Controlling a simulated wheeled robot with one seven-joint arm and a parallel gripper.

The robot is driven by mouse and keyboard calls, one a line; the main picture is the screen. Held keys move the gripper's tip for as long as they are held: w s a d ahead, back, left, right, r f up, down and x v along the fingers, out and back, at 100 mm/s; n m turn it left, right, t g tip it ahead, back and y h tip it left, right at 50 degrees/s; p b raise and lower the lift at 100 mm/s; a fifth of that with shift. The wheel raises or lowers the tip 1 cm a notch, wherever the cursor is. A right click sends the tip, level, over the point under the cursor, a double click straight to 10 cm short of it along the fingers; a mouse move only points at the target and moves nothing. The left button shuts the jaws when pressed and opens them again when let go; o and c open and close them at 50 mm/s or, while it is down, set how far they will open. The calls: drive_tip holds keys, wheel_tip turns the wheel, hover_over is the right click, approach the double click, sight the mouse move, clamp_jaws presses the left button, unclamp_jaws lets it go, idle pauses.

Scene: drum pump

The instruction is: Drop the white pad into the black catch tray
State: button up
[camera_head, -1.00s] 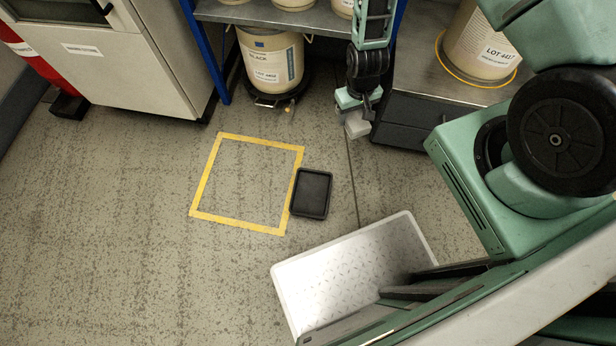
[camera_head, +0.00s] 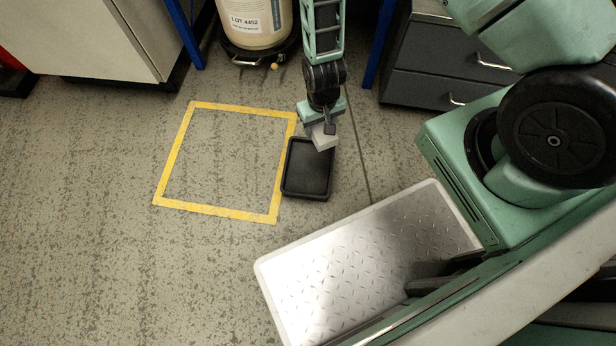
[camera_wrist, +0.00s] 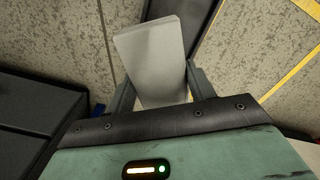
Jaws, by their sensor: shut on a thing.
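The white pad (camera_head: 323,138) is held in my gripper (camera_head: 320,127), which is shut on it. In the wrist view the pad (camera_wrist: 152,58) sits between the two fingers of my gripper (camera_wrist: 155,85), tilted a little. The black catch tray (camera_head: 307,186) lies on the floor, touching or close to the right side of the yellow floor square. In the head view the pad overlaps the tray's upper right part; its height above the tray is hard to tell. In the wrist view part of the dark tray (camera_wrist: 203,25) shows behind and right of the pad. The tray's visible inside looks empty.
A yellow taped square (camera_head: 175,150) marks bare floor left of the tray. A drum (camera_head: 257,22) on a black wheeled base stands at the back. A dark drawer cabinet (camera_head: 430,88) stands at upper right. My own light platform lies in front. Floor at left is free.

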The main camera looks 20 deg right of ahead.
drive_tip(key=f+b, duration=0.3)
drive_tip(key=f, duration=0.1)
drive_tip(key=a+f+b, duration=0.1)
drive_tip(key=f+b, duration=0.3)
drive_tip(key=f, duration=0.1)
drive_tip(key=a+f+b, duration=0.1)
drive_tip(key=f+b, duration=0.3)
drive_tip(key=shift+s+f, duration=0.2)
drive_tip(key=shift+s, duration=0.1)
drive_tip(key=shift+r, duration=0.1)
drive_tip(key=o, duration=0.9)
drive_tip(key=shift+o, duration=0.2)
drive_tip(key=shift+r, duration=0.1)
wheel_tip(320, 180, up, 17)
drive_tip(key=p, duration=0.9)
drive_tip(key=shift+r, duration=0.1)
